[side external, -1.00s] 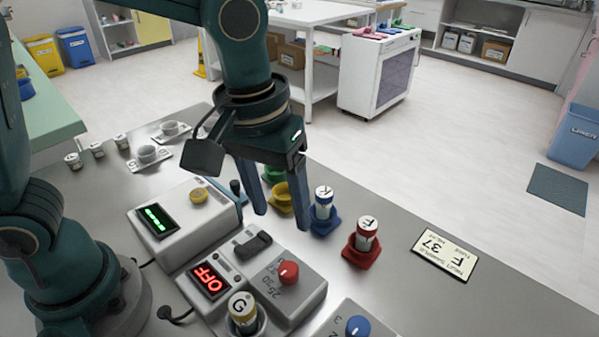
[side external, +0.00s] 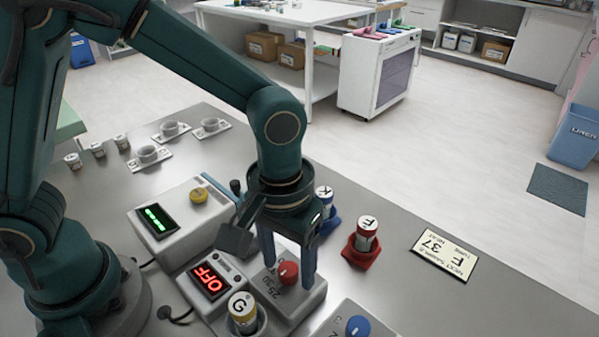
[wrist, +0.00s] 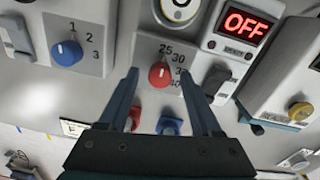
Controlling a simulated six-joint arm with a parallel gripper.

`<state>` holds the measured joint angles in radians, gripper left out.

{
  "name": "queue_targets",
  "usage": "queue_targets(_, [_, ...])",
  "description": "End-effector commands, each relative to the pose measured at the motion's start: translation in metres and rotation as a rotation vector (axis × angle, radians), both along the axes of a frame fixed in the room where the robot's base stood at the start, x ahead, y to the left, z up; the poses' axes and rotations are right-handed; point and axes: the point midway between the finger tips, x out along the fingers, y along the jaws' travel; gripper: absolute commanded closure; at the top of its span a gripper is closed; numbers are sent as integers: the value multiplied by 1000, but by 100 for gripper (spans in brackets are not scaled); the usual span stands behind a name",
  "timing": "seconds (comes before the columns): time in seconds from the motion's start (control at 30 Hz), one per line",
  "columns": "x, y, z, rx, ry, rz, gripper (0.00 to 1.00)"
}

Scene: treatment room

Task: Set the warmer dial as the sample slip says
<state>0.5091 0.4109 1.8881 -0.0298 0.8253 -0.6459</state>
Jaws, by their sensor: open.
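The warmer is a grey box with a red OFF display (side external: 208,281) and a red dial (side external: 289,272). In the wrist view the red dial (wrist: 159,76) has a white mark near its upper edge, roughly towards 25; the scale runs from 25 past 30 to 40, partly covered by a finger. My gripper (side external: 288,278) is open, pointing down, with its fingers on either side of the dial; contact cannot be told. The wrist view shows my gripper (wrist: 158,68) framing it. The sample slip (side external: 445,256) lies right on the bench, showing F and 37.
A tube marked G (side external: 243,308) stands in the warmer's well. Tube F (side external: 366,232) stands in a red holder, with a blue-held tube (side external: 324,200) behind. A blue dial (side external: 357,325) is in front; a device with a green display (side external: 156,220) is left.

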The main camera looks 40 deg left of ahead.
Motion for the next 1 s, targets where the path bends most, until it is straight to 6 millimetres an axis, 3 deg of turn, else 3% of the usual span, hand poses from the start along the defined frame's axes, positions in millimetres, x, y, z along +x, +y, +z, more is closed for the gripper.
queue_targets(0.03, [0, 0, 0, 0, 0, 0, 42])
queue_targets(0.1, [0, 0, 0, 0, 0, 0, 69])
queue_targets(0.2, [0, 0, 0, 0, 0, 0, 100])
queue_targets(0.63, [0, 0, 1, 0, 0, -72, 100])
queue_targets(1.0, [1, 0, 1, -1, 0, -364, 100])
